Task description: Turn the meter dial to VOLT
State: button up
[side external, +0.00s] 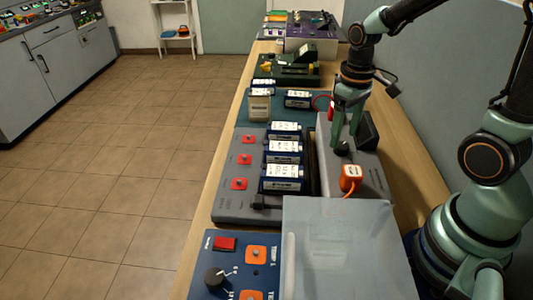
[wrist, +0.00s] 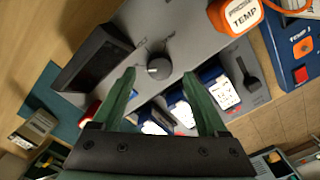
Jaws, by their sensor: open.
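The meter dial (wrist: 159,69) is a round dark grey knob on the grey meter panel (wrist: 195,35). A light pointer mark shows on it, but the small lettering around it is too small to read. In the side view the dial (side external: 342,148) shows as a dark knob just below the fingertips. My gripper (side external: 346,136) is open above the panel, pointing down. In the wrist view my gripper (wrist: 159,75) has its green fingers apart, one on each side of the dial. I cannot tell whether either finger touches it.
An orange TEMP block (wrist: 236,14) with a cord sits on the panel near the dial. A dark screen housing (wrist: 92,60) rises on the other side. Blue battery blocks (side external: 283,178) stand left of the meter. A grey box (side external: 345,245) stands in front.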

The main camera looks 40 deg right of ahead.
aim_at(341, 148)
jog(key=shift+f, duration=1.4)
jog(key=shift+c, duration=0.3)
grip_shut()
jog(key=shift+m, duration=0.3)
jog(key=m, duration=0.4)
jog(key=shift+m, duration=0.3)
jog(key=m, duration=0.5)
jog(key=shift+r, duration=0.1)
jog(key=shift+m, duration=0.4)
